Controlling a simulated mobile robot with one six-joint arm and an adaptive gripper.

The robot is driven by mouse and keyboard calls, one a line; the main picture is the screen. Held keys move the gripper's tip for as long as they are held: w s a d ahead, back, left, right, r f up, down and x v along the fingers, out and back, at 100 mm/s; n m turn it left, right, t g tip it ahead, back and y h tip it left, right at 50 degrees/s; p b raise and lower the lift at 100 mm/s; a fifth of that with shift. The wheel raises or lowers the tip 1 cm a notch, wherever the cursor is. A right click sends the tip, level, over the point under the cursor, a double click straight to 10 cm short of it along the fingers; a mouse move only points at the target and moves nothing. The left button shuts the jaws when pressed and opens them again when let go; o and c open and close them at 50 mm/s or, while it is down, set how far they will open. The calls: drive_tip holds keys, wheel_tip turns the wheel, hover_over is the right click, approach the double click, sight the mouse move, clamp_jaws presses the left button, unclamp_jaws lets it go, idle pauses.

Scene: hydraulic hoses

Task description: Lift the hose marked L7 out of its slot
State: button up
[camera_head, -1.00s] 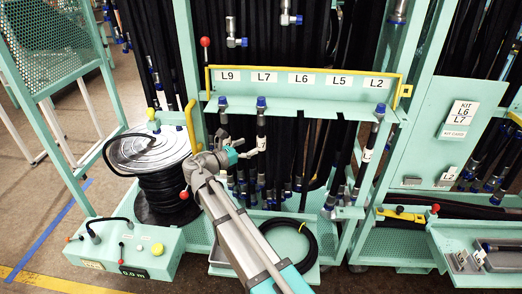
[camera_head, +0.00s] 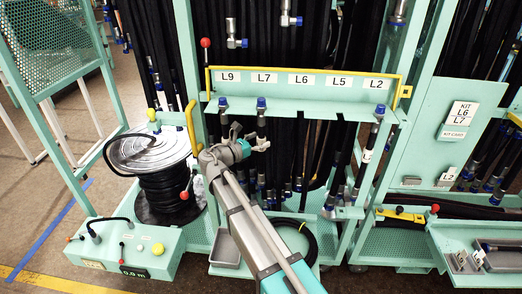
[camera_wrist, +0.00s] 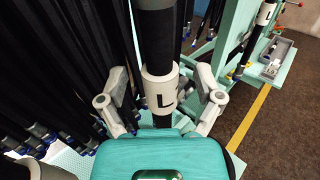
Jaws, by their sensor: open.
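The L7 hose (camera_head: 261,126) hangs upright in the rack below the L7 label, its blue-capped end standing at the slot in the shelf. My gripper (camera_head: 257,144) is at this hose, below the shelf. In the wrist view, the open fingers of my gripper (camera_wrist: 162,92) stand on either side of a black hose (camera_wrist: 157,40) with a white sleeve. The sleeve shows an L; the character after it cannot be read. Gaps show between fingers and sleeve. The hose's lower part is hidden behind my gripper body.
The labelled shelf (camera_head: 300,107) with a yellow rail (camera_head: 310,68) lies above my gripper. Blue-capped hoses stand at the L9 slot (camera_head: 223,104) and L2 slot (camera_head: 378,112). Many black hoses hang behind. A hose reel (camera_head: 150,152) stands left; a coiled hose lies in a tray below.

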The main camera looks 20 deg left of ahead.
drive_tip(key=shift+w+d, duration=0.2)
drive_tip(key=shift+w, duration=0.15)
idle(0.3)
clamp_jaws()
